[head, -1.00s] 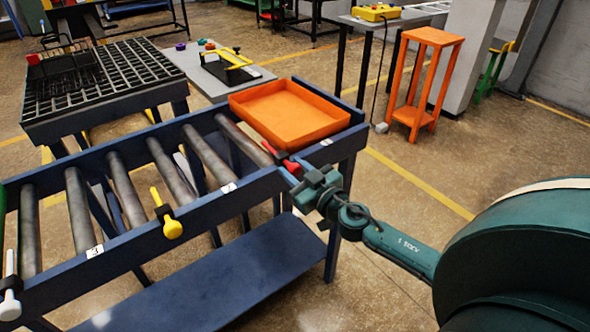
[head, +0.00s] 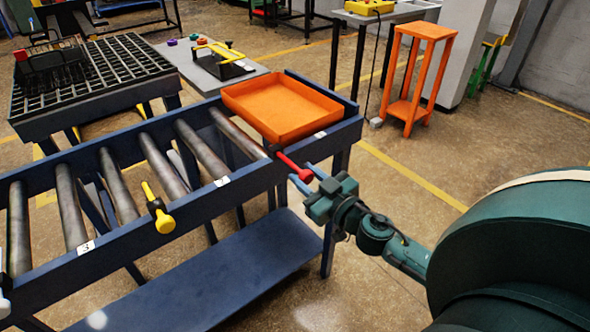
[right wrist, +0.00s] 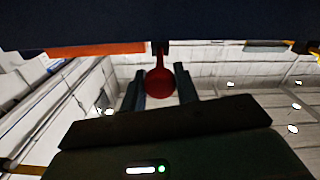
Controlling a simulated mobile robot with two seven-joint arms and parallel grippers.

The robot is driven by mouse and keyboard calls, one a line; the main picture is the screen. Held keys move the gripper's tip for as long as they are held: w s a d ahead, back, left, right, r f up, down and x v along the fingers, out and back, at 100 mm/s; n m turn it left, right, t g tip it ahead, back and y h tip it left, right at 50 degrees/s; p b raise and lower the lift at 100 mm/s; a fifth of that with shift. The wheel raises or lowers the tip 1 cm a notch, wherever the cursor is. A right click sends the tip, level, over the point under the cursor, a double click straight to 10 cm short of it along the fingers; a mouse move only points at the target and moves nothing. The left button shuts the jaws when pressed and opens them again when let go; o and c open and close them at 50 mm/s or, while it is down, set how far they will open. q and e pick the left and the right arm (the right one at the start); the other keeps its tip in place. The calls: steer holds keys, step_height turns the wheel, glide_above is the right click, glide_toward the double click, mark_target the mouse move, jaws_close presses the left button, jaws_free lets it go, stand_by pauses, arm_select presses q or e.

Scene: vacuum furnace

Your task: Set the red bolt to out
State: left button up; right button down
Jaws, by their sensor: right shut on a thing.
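The red bolt (head: 289,164) has a thin red rod and a round knob. It sticks out from a black mount on the near rail of the blue roller conveyor (head: 130,262), close to the orange tray. My right gripper (head: 306,170) is shut on the red bolt at its knob end, outside the rail. In the right wrist view, the red knob (right wrist: 160,82) sits between the two dark fingers, and its stem runs up to the dark rail. The bolt's inner end is hidden. My left gripper is not in view.
An orange tray (head: 283,107) sits on the right end of the conveyor. A yellow bolt (head: 162,214) is on the same rail further left. A black grid table (head: 95,75) and a grey table stand behind. An orange stand (head: 415,80) is at the back right.

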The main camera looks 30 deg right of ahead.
steer(key=shift+s, duration=0.5)
steer(key=shift+f, duration=0.1)
steer(key=c, duration=1.4)
jaws_free()
steer(key=shift+o, duration=0.7)
steer(key=shift+s, duration=0.15)
steer(key=shift+o, duration=1)
